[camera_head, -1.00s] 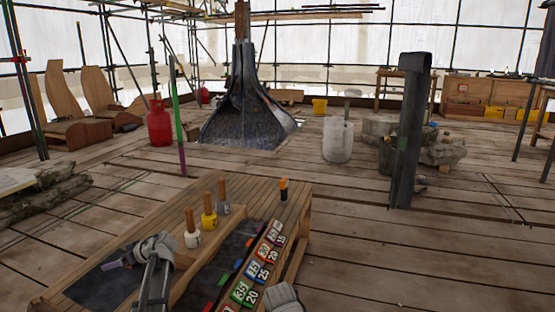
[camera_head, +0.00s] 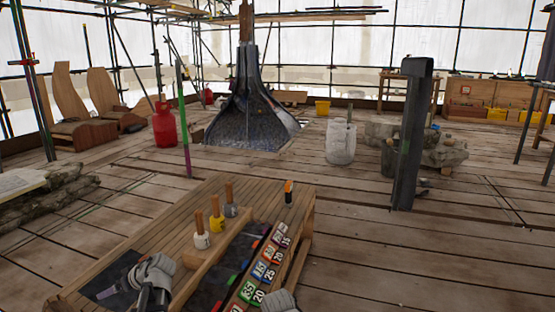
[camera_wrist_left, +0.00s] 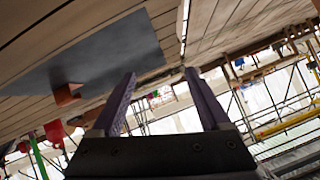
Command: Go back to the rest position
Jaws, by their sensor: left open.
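My left gripper (camera_head: 108,292) is low at the left in the head view, above or beside the near left end of the wooden bench (camera_head: 165,235). In the left wrist view its two purple fingers (camera_wrist_left: 160,76) stand well apart with nothing between them. A dark flat panel (camera_wrist_left: 95,55) shows beyond the fingers, with a small orange-brown block (camera_wrist_left: 66,94) at its edge. A grey rounded part at the bottom edge of the head view is likely my right arm; its fingers are out of frame.
The bench holds wooden-handled pots (camera_head: 216,222), numbered coloured tags (camera_head: 262,270) and an orange-topped marker (camera_head: 288,192). Beyond stand a red gas bottle (camera_head: 164,127), a dark spire (camera_head: 250,110), a pale canister (camera_head: 340,142) and a dark upright post (camera_head: 410,140). Floorboards right of the bench are clear.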

